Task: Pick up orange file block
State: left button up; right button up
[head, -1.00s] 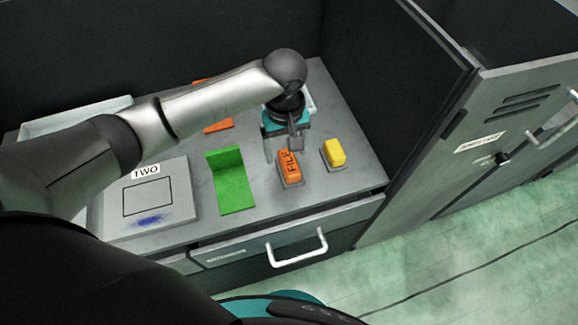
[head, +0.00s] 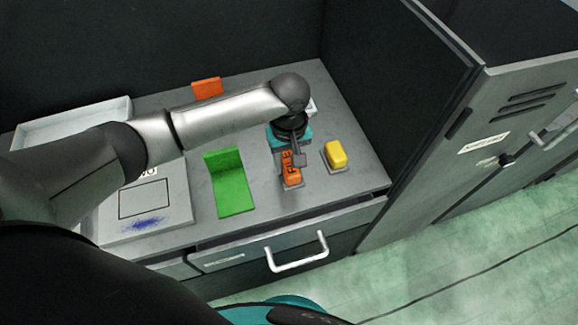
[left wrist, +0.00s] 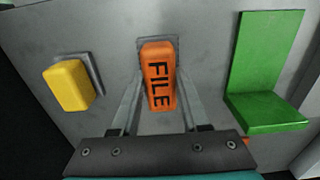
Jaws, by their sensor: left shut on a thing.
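The orange block marked FILE (head: 291,181) stands on a small grey base plate on the grey worktop, right of the green angled holder. In the left wrist view the block (left wrist: 159,60) shows its black lettering between the two fingers. My left gripper (head: 292,160) is lowered over the block from behind and shut on it, one finger on each side. The gripper (left wrist: 158,88) hides part of the block in the head view. The block still appears to be at its base plate; I cannot tell any lift. My right gripper is not in view.
A yellow block (head: 336,154) stands close to the right on its own plate. The green L-shaped holder (head: 233,187) is to the left. An orange piece (head: 207,88) is farther back. A drawer handle (head: 298,256) is in front; a dark partition wall rises at right.

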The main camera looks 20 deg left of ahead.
aim_at(289, 163)
pick_arm(q)
grip_shut()
dwell(0.3)
notch_tip(289, 163, up, 20)
jog(key=p, duration=0.5)
